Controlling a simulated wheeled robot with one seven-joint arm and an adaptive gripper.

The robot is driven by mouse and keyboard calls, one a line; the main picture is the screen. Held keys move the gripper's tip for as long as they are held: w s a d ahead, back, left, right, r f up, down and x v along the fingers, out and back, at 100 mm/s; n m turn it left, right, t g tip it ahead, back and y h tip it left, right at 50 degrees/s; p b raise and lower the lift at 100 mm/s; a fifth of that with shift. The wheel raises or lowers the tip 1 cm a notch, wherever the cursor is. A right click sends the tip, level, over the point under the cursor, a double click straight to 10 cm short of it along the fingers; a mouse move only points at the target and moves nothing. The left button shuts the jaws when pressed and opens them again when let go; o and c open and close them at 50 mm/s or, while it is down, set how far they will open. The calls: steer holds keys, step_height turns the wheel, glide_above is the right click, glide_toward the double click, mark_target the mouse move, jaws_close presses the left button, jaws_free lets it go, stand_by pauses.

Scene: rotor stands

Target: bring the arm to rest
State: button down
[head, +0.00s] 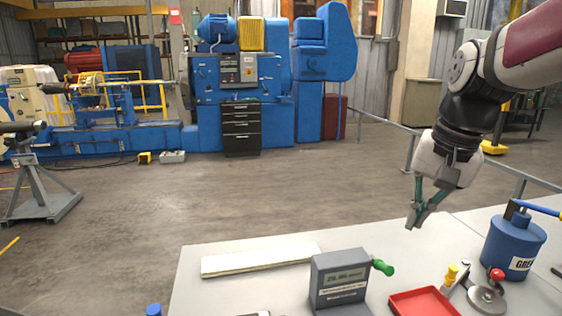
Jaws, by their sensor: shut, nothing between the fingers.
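My gripper (415,218) hangs at the right of the head view, pointing down and slightly left. Its fingers are shut with nothing between them. It is over the far edge of the light table (215,285), apart from the things on it; its exact height above the top is hard to tell. My arm comes in from the upper right corner.
On the table are a white flat board (260,258), a grey display box (340,282) with a green handle, a red tray (423,303), a blue can (513,247) and a small metal tool (486,297). A railing (410,150) stands behind. Blue machines (240,90) line the back.

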steer(key=s+a+f+n+t, duration=0.1)
steer(key=s+a+n, duration=0.1)
steer(key=s, duration=0.6)
steer(key=s+a+f+n+t+h, duration=0.1)
steer(key=s+n, duration=0.3)
steer(key=s, duration=0.4)
steer(key=shift+s+a+t, duration=0.25)
steer(key=shift+a+t, duration=0.35)
steer(key=shift+a, duration=0.05)
